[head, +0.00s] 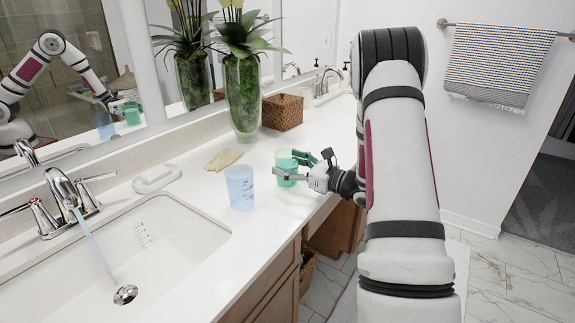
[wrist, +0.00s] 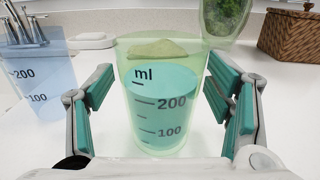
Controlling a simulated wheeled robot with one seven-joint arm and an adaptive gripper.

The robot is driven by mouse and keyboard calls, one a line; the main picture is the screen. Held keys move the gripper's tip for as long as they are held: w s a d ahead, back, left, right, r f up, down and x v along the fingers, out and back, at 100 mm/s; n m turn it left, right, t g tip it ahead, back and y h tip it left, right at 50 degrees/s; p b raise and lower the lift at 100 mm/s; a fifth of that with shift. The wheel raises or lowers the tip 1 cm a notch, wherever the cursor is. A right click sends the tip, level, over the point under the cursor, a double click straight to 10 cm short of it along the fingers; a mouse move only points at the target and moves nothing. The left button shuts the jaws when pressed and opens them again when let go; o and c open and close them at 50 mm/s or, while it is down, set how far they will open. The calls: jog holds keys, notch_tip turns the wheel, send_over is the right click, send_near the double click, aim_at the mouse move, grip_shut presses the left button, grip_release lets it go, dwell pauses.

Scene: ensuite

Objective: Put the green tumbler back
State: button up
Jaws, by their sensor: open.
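The green tumbler (head: 284,158) stands upright on the white counter, near its front edge. In the wrist view the green tumbler (wrist: 157,140) is see-through, with ml marks on its side and teal liquid to a little above the 200 mark. My gripper (head: 295,165) is open around it. In the wrist view one finger of my gripper (wrist: 168,105) is on each side of the tumbler, with a gap visible on both sides. The tumbler's far side and base are partly hidden in the head view by the fingers.
A blue tumbler (head: 240,188) stands left of the green one. Water runs from the faucet (head: 65,190) into the sink (head: 165,240).

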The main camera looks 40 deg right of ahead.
jog(key=v, duration=1.1)
jog(key=s+a+r+n+g+y, duration=0.2)
jog(key=a+r+n+g, duration=0.25)
jog(key=a, duration=0.45)
jog(key=s+a+r+n+g+y, duration=0.2)
jog(key=s+a+r+n+g, duration=0.15)
jog(key=a+n, duration=0.4)
jog(key=s+a+r+n+g+y, duration=0.2)
jog(key=a+r+n+g, duration=0.15)
jog(key=a, duration=0.75)
jog(key=s+a+f+n+g+h, duration=0.1)
jog(key=s+a+n+g+h, duration=0.1)
jog(key=s+a+n+g, duration=0.3)
jog(key=s+a+n+g+h, duration=0.1)
jog(key=s+n+h, duration=0.15)
jog(key=s, duration=0.45)
jog(key=s+d+n+t+h, duration=0.2)
jog(key=s+d+n+h, duration=0.3)
jog(key=s+n+h, duration=0.2)
jog(key=shift+s+f+n+t+h, duration=0.15)
jog(key=shift+s+n+t+h, duration=0.15)
jog(key=shift+n, duration=0.7)
jog(key=shift+d, duration=0.1)
